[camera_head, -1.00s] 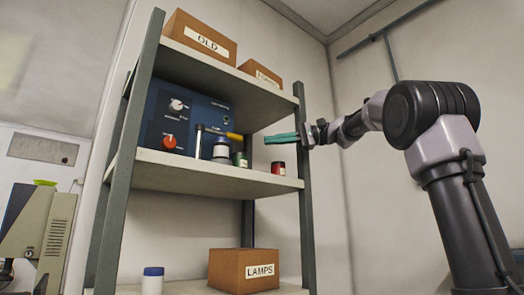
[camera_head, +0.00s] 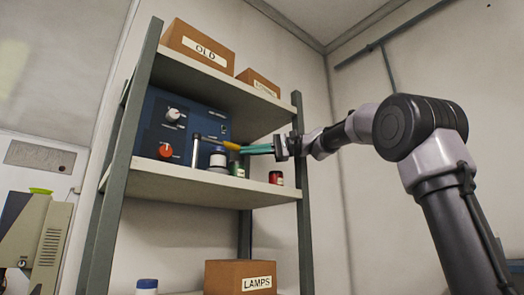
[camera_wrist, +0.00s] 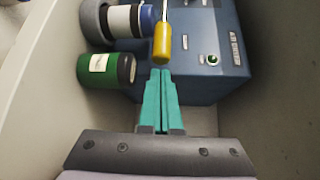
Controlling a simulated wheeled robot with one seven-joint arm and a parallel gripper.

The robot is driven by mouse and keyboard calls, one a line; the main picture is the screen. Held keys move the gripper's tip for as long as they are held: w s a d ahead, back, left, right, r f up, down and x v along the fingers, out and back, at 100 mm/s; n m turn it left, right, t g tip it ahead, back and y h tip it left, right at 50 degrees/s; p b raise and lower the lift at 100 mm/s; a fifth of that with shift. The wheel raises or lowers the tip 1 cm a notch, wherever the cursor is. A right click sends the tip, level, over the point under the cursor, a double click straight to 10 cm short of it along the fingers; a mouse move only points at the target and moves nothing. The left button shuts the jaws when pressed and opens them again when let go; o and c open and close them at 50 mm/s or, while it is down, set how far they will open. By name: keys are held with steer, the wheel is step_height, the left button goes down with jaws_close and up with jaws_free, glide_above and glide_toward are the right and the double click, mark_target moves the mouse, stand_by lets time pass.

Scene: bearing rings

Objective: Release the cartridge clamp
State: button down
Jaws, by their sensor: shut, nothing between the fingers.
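A blue unit (camera_head: 178,120) stands on the middle shelf, with a white knob (camera_head: 173,114) and a red knob (camera_head: 165,150) on its face. A yellow-ended handle (camera_head: 231,146) sticks out from it. The handle also shows in the wrist view (camera_wrist: 162,45), on a thin metal shaft. I take it to be the clamp's lever; no label on it is readable. My gripper (camera_head: 245,149) has teal fingers pressed together, with nothing between them. In the wrist view the fingertips (camera_wrist: 160,73) are right at the yellow end; I cannot tell whether they touch it.
A green jar (camera_wrist: 105,69) stands close left of my fingers in the wrist view, with a white jar (camera_wrist: 122,20) beyond. A red jar (camera_head: 276,178) is near the right shelf post (camera_head: 300,160). The upper shelf (camera_head: 215,80) is above my gripper.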

steer(key=shift+w+a+f, duration=0.1)
steer(key=shift+a, duration=1.1)
